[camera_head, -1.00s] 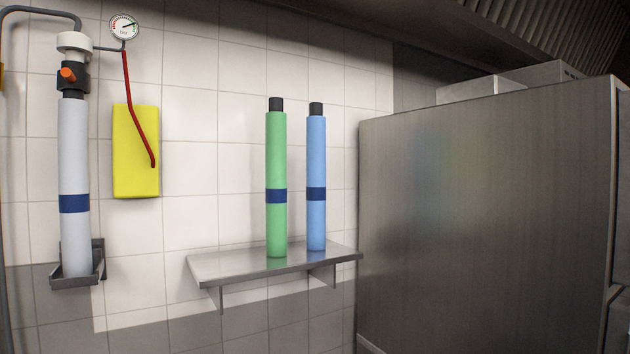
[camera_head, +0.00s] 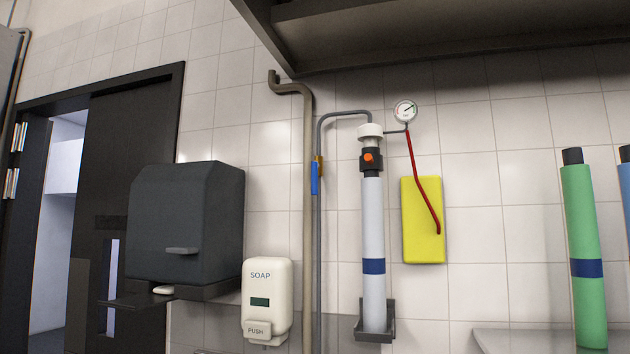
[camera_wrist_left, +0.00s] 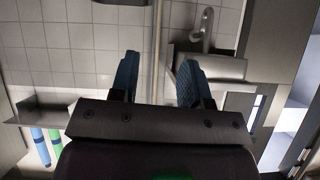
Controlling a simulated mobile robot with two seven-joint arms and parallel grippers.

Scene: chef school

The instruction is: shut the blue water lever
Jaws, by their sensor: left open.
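The blue water lever (camera_head: 315,178) sits on a thin grey pipe on the tiled wall in the head view. It hangs vertically, in line with the pipe, below a small brass-coloured fitting (camera_head: 318,160). My left gripper (camera_wrist_left: 160,75) shows in the left wrist view with its two blue fingers apart and nothing between them. It is away from the lever, which I cannot make out in that view. Neither gripper shows in the head view.
A white filter cartridge (camera_head: 373,240) hangs right of the lever, with a gauge (camera_head: 405,111) and a yellow panel (camera_head: 424,220). A soap dispenser (camera_head: 267,302) and a dark grey box (camera_head: 185,222) are to the left. A shelf (camera_head: 515,341) holds green (camera_head: 584,240) and blue cartridges.

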